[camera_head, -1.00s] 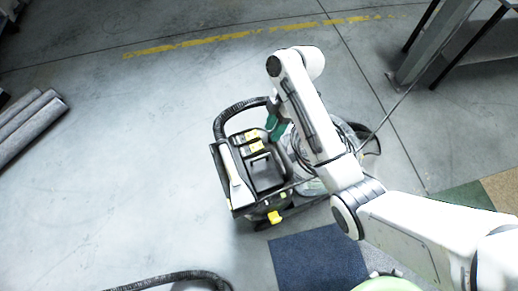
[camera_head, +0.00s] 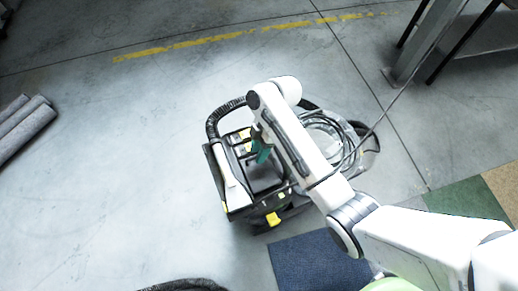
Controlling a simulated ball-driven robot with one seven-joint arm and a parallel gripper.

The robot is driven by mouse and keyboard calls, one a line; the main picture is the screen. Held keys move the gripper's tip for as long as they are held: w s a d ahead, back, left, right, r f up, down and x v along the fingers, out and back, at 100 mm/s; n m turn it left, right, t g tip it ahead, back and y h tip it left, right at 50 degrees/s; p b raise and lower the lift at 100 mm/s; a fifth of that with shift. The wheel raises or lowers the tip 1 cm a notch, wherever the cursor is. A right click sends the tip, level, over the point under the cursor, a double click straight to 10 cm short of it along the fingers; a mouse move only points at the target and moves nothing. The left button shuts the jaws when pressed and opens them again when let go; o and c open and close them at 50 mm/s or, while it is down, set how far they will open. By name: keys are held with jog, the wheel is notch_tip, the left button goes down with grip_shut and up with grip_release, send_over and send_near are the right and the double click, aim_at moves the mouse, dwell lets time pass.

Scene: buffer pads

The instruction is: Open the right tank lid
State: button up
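A black cleaning machine (camera_head: 231,196) with yellow parts stands on the concrete floor in the middle of the head view. A clear round tank (camera_head: 330,125) with a coiled cable or hose on it forms its right side, partly hidden behind my arm. I cannot make out whether its lid is open or shut. My gripper (camera_head: 261,151) shows as a small green part at the arm's end, over the middle of the machine. Its fingers are too small and hidden to tell their state, and I cannot tell if it touches anything.
A black ribbed hose (camera_head: 214,122) curves over the machine's far left side. A blue carpet tile (camera_head: 318,262) and a green one (camera_head: 467,199) lie nearer. Grey rolls (camera_head: 22,128) lie at the left. A metal-legged table (camera_head: 405,76) stands upper right. Floor left of the machine is clear.

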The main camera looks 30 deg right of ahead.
grip_shut()
dwell(0.6)
